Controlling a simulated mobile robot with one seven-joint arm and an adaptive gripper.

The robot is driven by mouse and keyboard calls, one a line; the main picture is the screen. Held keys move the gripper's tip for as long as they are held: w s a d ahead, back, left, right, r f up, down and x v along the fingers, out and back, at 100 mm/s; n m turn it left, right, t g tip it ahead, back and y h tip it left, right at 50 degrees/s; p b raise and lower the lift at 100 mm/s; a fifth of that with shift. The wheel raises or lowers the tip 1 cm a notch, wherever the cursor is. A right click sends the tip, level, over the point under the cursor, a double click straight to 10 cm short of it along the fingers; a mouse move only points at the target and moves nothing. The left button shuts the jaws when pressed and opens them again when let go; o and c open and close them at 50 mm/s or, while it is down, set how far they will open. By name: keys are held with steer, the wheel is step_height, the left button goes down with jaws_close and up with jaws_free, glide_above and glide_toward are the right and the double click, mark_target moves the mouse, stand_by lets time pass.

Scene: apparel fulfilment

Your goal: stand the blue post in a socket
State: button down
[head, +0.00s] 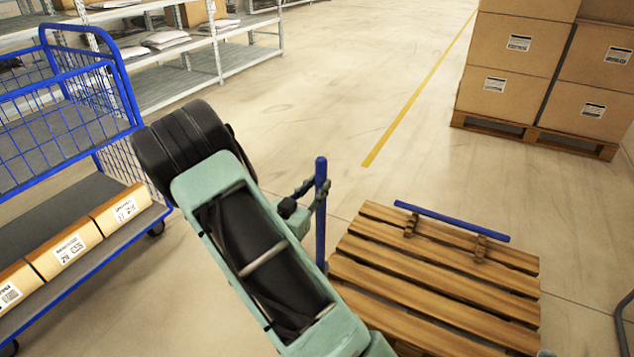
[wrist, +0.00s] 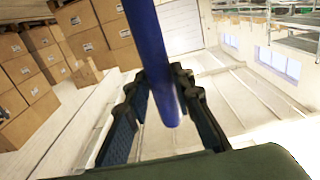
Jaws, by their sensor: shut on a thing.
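A blue post (head: 321,215) stands about upright in my gripper (head: 318,189), to the left of the wooden pallet in the head view. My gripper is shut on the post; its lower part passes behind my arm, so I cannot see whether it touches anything. In the wrist view the post (wrist: 150,55) runs between the two dark fingers of my gripper (wrist: 158,85), with one rounded end in sight. A second blue post (head: 452,221) lies flat across two wooden rests on the pallet (head: 425,276). I cannot make out a socket in either view.
A blue wire cart (head: 85,130) with boxes (head: 70,249) on its lower deck stands at the left. Shelving (head: 219,53) is behind it. Stacked cartons (head: 503,90) stand on another pallet at the back right. The floor (head: 340,110) between is clear.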

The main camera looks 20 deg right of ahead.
steer(key=shift+f, duration=0.25)
steer(key=c, duration=1.6)
jaws_free()
steer(key=shift+f, duration=0.1)
steer(key=v, duration=1.2)
steer(key=shift+s, duration=0.1)
